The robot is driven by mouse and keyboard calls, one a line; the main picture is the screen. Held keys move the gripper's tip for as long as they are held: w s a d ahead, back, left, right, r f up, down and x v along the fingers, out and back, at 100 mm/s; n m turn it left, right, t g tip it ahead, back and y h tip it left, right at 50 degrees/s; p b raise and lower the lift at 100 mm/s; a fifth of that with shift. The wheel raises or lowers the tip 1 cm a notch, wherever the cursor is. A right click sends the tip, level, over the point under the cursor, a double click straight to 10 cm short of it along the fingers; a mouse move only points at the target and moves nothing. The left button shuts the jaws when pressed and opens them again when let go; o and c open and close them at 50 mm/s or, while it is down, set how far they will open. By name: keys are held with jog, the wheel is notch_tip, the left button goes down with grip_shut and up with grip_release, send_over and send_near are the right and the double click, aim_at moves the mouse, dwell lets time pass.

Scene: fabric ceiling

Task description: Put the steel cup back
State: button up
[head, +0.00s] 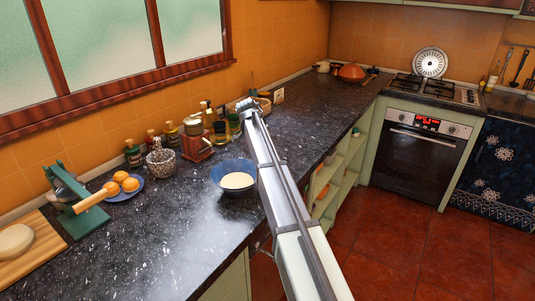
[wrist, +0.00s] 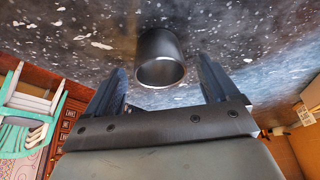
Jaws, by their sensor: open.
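The steel cup (wrist: 160,48) is dark grey with a bright rim and shows in the wrist view on the speckled dark counter, its open mouth facing the camera. My gripper (wrist: 161,66) is open, one finger to each side of the cup, with a visible gap on both sides. I cannot tell how far the cup reaches between the fingers. In the head view my gripper (head: 247,104) is a small shape at the far end of my arm, over the back of the counter. I cannot make out the cup there; my arm may hide it.
Left of my arm on the counter (head: 170,245) stand a blue bowl (head: 222,168), a red grinder (head: 196,148), several bottles (head: 173,133), a plate of oranges (head: 137,191) and a green press (head: 83,221). The counter beyond, toward the orange pot (head: 352,72), is largely clear.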

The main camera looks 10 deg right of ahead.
jog(key=v, duration=0.9)
jog(key=shift+r, duration=0.25)
